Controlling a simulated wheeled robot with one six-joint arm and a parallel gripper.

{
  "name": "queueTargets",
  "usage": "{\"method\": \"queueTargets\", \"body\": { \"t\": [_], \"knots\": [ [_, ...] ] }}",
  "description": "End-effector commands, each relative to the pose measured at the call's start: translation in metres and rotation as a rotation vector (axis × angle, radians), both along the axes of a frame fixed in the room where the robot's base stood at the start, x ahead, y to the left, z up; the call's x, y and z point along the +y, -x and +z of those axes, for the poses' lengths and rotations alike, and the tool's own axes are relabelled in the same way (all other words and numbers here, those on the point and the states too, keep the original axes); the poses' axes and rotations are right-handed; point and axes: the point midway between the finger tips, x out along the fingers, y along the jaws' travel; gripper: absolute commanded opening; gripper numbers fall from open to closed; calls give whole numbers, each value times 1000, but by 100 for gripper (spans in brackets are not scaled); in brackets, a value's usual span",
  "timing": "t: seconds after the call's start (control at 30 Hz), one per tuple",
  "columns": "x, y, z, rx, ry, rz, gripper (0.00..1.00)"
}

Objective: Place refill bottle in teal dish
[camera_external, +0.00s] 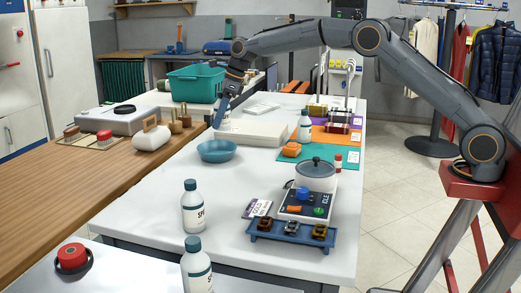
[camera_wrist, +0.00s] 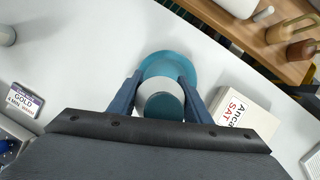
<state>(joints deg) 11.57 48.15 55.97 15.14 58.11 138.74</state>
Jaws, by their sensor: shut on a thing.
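My gripper (camera_external: 221,105) is shut on a white bottle with a teal cap, which I take as the refill bottle (camera_wrist: 163,105). The cap faces the camera in the wrist view, between the two fingers (camera_wrist: 160,96). In the outside view the bottle is small and partly hidden by the fingers. The teal dish (camera_external: 216,151) sits on the white table, nearer the outside camera than my gripper. In the wrist view the dish (camera_wrist: 190,66) shows just beyond the bottle and is partly covered by it. I cannot tell how high the bottle is.
Similar bottles stand at the front (camera_external: 193,210) and back right (camera_external: 304,132). A pale flat box (camera_external: 250,132) lies behind the dish. A white pot (camera_external: 315,178) and a blue tray (camera_external: 290,236) are at right. A wooden counter (camera_external: 100,185) borders the left.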

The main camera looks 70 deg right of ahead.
Motion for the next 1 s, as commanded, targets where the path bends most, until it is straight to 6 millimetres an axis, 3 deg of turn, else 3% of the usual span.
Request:
{"method": "queueTargets", "body": {
  "t": [0.17, 0.8, 1.0],
  "knots": [
    [-11, -1, -6, 1, 1, -22, 14],
    [-10, 0, -90, 2, 1, -21, 14],
    [-11, -1, -98, -2, 2, -20, 14]
  ]
}}
